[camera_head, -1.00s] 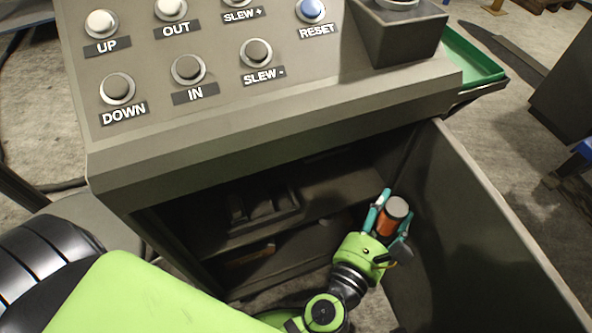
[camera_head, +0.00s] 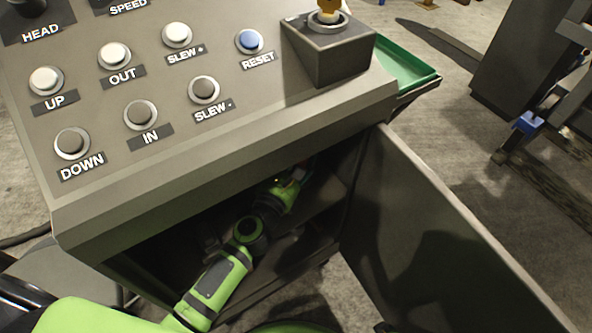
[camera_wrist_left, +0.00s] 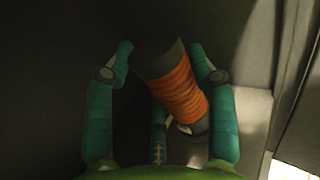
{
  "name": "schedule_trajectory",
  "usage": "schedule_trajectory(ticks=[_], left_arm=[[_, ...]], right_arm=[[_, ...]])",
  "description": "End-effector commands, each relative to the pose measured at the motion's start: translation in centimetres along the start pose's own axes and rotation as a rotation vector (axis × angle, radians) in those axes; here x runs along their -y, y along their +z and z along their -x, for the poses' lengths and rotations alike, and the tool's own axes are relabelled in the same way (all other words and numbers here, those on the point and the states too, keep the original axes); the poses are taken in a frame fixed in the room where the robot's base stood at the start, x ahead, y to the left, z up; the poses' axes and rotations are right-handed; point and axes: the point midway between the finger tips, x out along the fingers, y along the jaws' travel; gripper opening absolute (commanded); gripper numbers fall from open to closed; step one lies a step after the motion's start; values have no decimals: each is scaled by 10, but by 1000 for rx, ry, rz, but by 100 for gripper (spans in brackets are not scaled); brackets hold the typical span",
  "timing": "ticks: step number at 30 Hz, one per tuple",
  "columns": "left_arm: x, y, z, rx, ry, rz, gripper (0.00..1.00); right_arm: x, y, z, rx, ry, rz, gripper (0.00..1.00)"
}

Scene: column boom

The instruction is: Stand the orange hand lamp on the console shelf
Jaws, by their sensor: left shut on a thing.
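The orange hand lamp (camera_wrist_left: 175,90) is a ribbed orange cylinder with dark grey ends, tilted between the teal fingers of my left gripper (camera_wrist_left: 165,95) in the left wrist view. In the head view my left gripper (camera_head: 300,172) reaches into the console's open compartment, under its top edge, and the lamp is hidden there. The shelf inside is dark and mostly covered by my arm. I cannot tell whether the lamp touches it. My right gripper is not in view.
The console (camera_head: 230,150) has labelled buttons on its sloped top and a joystick box (camera_head: 328,48) at its right. Its open door (camera_head: 440,225) stands right of my arm. A green tray (camera_head: 405,62) sticks out behind. Compartment walls enclose the gripper closely.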

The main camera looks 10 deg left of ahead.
Motion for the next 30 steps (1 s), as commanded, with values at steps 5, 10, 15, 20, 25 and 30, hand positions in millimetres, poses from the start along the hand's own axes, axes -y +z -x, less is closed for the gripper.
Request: schedule_trajectory(ticks=[5, 10, 15, 20, 25, 30], left_arm=[[-1, -17, 0, 4, 2, 0, 11], [0, -21, 0, 4, 1, -1, 11], [0, -34, 0, 4, 2, -1, 11], [-1, -46, 0, 4, 3, -1, 11], [-2, -55, -2, 4, 2, -2, 11], [-4, -57, -2, 4, 1, -2, 11]], right_arm=[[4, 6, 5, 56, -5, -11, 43], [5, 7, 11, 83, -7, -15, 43], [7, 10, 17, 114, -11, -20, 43], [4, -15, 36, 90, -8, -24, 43], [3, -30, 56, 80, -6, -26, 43], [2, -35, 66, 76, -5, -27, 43]])
